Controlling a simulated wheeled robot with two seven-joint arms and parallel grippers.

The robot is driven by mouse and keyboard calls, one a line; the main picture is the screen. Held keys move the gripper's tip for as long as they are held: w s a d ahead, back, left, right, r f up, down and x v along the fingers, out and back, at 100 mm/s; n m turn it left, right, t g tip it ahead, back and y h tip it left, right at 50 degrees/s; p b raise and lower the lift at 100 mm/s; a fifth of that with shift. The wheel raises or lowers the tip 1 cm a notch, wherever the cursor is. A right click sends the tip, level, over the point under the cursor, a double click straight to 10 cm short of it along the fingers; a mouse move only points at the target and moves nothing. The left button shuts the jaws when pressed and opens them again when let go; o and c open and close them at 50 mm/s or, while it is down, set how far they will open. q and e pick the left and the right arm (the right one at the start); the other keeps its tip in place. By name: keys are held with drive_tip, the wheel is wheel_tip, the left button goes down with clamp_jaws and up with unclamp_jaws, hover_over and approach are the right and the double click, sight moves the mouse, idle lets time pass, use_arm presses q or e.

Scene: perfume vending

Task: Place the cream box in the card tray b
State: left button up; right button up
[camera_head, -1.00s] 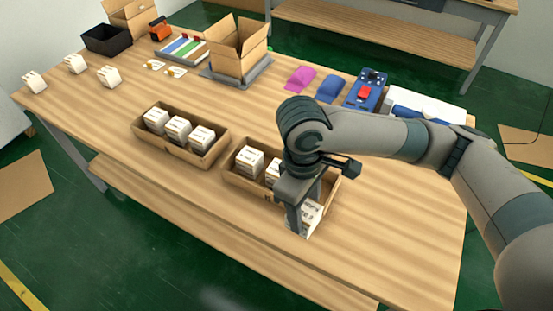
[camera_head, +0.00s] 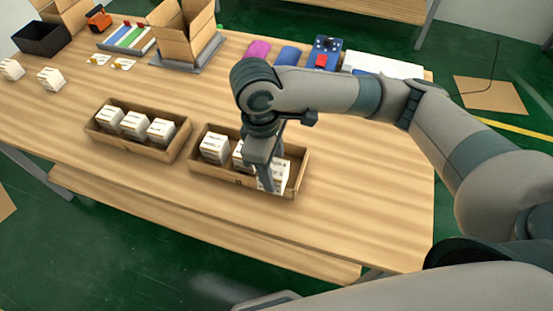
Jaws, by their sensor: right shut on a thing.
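Two shallow cardboard trays stand on the wooden table: a left tray (camera_head: 168,154) with several white boxes in a row, and a right tray (camera_head: 225,176). I cannot tell from labels which is card tray b. In the right tray, a white box (camera_head: 213,149) sits at the left and another (camera_head: 238,158) in the middle, partly hidden by my gripper. My right gripper (camera_head: 268,181) points down, shut on a white cream box (camera_head: 282,174) at the right end of the right tray. The box's base is hidden, so I cannot tell whether it touches the tray floor. My left gripper is out of view.
Several white boxes (camera_head: 51,79) stand at the far left. An open carton (camera_head: 184,33), a black bin (camera_head: 41,39), an orange item (camera_head: 98,19) and a blue device (camera_head: 325,52) are at the back. The table's front strip and right side are clear.

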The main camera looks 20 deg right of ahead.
drive_tip(key=w+d+f+p, duration=0.1)
drive_tip(key=w+d+f, duration=0.3)
drive_tip(key=w, duration=0.3)
drive_tip(key=shift+f, duration=0.45)
drive_tip(key=shift+f+p, duration=0.65)
drive_tip(key=shift+f, duration=1.35)
drive_tip(key=o, duration=1.1)
drive_tip(key=shift+f, duration=0.15)
